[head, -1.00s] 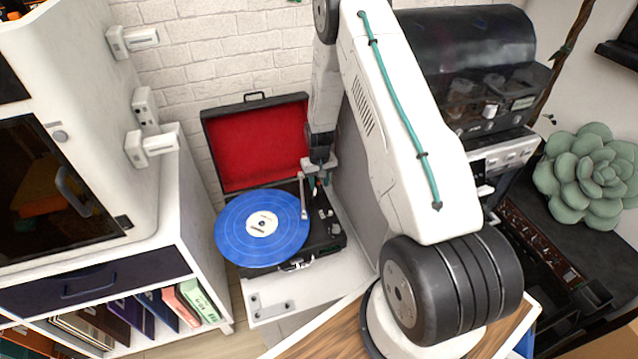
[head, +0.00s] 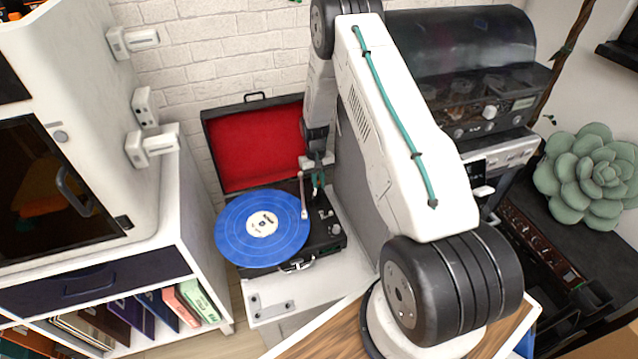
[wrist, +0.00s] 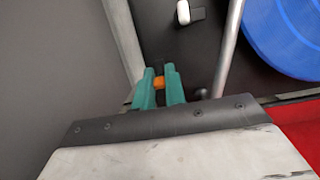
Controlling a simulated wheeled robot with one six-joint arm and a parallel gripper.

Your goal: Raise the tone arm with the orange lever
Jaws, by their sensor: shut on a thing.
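The record player (head: 322,240) stands open on a white shelf in the head view, with a blue record (head: 262,228) on it. The tone arm (head: 303,196) runs along the record's right side; its grey tube (wrist: 228,50) also shows in the wrist view. The orange lever (wrist: 159,82) sits between the green fingers of my gripper (wrist: 159,86), which is shut on it. In the head view my gripper (head: 318,184) is at the back right of the deck, just right of the tone arm. The lever is too small to make out there.
The red-lined lid (head: 254,146) stands open behind the record. A grey panel (head: 355,195) rises close on the right of the player. A white cabinet (head: 190,225) with a shelf of records stands left. A large green succulent (head: 590,178) is far right.

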